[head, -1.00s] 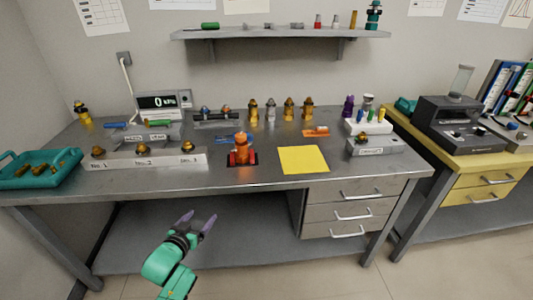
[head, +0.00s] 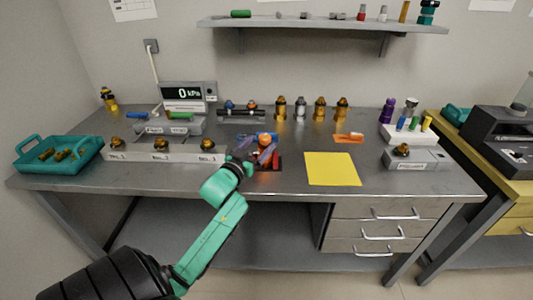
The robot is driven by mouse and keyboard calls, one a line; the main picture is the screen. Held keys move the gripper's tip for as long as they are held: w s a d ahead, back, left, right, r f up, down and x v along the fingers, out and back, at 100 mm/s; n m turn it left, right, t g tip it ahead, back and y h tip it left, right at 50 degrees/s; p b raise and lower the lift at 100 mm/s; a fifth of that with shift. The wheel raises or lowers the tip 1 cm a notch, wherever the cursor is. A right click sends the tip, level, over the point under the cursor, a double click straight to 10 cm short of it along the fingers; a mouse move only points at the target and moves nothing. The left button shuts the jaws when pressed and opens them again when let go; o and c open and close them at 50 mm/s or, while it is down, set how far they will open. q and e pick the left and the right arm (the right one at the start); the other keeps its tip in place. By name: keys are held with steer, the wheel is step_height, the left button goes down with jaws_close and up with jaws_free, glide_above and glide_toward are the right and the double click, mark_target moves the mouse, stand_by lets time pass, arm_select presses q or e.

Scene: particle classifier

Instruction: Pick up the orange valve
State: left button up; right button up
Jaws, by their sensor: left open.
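The orange valve (head: 265,138) stands in its red holder (head: 277,161) near the front middle of the grey bench. My left gripper (head: 256,148) is open at the valve, with its fingers near the valve's left and front side. The gripper and wrist hide most of the valve's body and part of the holder. I cannot tell whether the fingers touch the valve. My right gripper is not in view.
A white numbered rack (head: 183,151) with brass pieces stands left of the gripper. A yellow sheet (head: 332,169) lies to the right. Several brass valves (head: 319,108) stand behind. A teal tray (head: 86,160) sits at the far left. A shelf (head: 310,22) hangs above.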

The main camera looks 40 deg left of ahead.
arm_select(q)
steer(key=x, duration=0.7)
steer(key=shift+w+p, duration=0.25)
steer(key=shift+p, duration=0.05)
steer(key=shift+s+r, duration=0.1)
steer(key=shift+r, duration=0.15)
jaws_close()
